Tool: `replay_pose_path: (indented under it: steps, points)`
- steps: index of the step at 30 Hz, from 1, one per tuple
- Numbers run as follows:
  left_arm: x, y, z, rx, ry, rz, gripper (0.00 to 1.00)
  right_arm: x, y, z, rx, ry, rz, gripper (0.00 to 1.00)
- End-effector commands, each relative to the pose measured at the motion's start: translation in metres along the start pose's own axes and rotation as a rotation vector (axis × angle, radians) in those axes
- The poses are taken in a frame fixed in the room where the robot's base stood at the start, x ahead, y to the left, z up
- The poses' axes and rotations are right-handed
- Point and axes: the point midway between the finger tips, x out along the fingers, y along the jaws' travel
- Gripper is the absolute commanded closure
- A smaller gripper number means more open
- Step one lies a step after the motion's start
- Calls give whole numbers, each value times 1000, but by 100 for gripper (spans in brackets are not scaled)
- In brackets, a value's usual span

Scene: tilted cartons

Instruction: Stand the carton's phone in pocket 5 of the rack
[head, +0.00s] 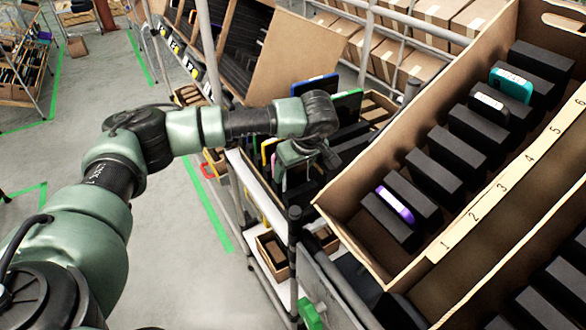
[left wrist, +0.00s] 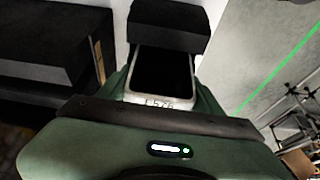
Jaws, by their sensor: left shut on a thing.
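My left gripper (head: 297,165) is in the middle of the head view, low over a bin of dark slots beside the rack. In the left wrist view, it is shut on a phone (left wrist: 163,78) with a dark screen, pale frame and small printed marks on its lower edge. A dark block covers the phone's top end there. The phone is hidden in the head view. The rack (head: 440,268) is a tilted cardboard tray at right, with black dividers and a strip numbered 1 to 6. A purple phone (head: 396,205) stands near number 1. My right gripper is out of view.
A white-topped phone (head: 488,104) and a teal phone (head: 512,84) stand in the rack's upper pockets; their exact numbers are hard to tell. Blue (head: 314,85) and green (head: 347,97) devices stand behind my gripper. Metal posts and the rack's near wall lie close by.

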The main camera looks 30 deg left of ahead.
Motion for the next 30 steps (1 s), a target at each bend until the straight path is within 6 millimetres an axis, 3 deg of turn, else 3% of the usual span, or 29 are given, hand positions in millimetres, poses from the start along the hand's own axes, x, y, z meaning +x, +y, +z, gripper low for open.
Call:
replay_pose_path:
  steps: [29, 30]
  points:
    - [4, 0, 2, 0, 0, 1, 70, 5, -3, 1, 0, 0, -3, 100]
    - [4, 0, 2, 0, 0, 1, 29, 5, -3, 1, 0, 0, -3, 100]
